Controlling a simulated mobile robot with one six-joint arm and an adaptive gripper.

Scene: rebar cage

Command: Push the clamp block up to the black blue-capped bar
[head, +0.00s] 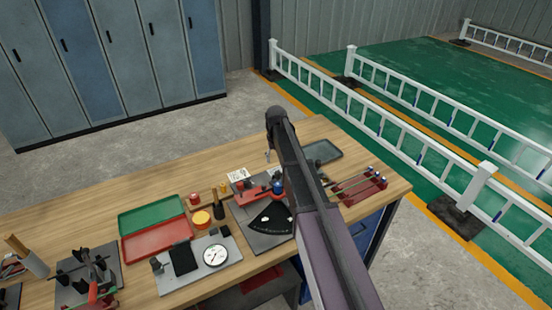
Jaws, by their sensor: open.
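A fixture with red parts (249,193) stands on a grey plate near the middle of the bench. A small blue cap (278,187) shows at its right, close beside my arm. I cannot tell which red part is the clamp block, or whether it touches a bar; the bar under the cap is not clear. My dark arm crosses the picture from the bottom, over the right part of the fixture, and hides what lies behind it. My gripper cannot be made out behind the arm.
A black fan-shaped plate (270,219) and a dial gauge (215,255) lie in front. Green (150,216) and red (155,241) trays are left. A red rack with rods (366,191) and a dark tray (321,152) are right. Bare wood lies behind the trays.

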